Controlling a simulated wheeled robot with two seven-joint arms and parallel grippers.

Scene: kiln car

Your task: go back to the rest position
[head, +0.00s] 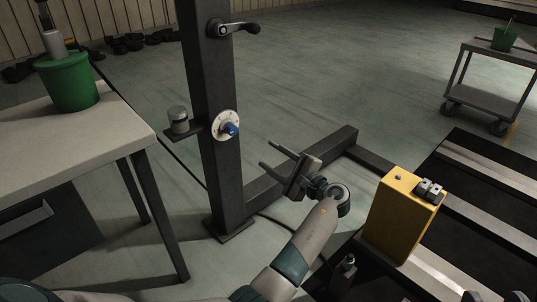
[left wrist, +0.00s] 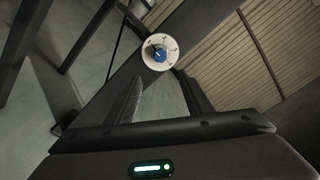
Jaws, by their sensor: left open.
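My left gripper (head: 266,154) is in the middle of the head view, held out in the air. Its two fingers point up and left toward the dark post (head: 205,90). It is open, with nothing between the fingers. In the left wrist view the open fingers (left wrist: 160,82) stand apart below a white dial with a blue knob (left wrist: 159,53). The dial (head: 222,122) is on the post, and the gripper is clear of it. My right gripper is not seen.
A crank handle (head: 238,28) and a small shelf with a jar (head: 178,118) are on the post. A table (head: 60,135) with a green bucket (head: 68,82) stands left. A yellow box (head: 400,215) is right of my arm. A cart (head: 495,65) stands far right.

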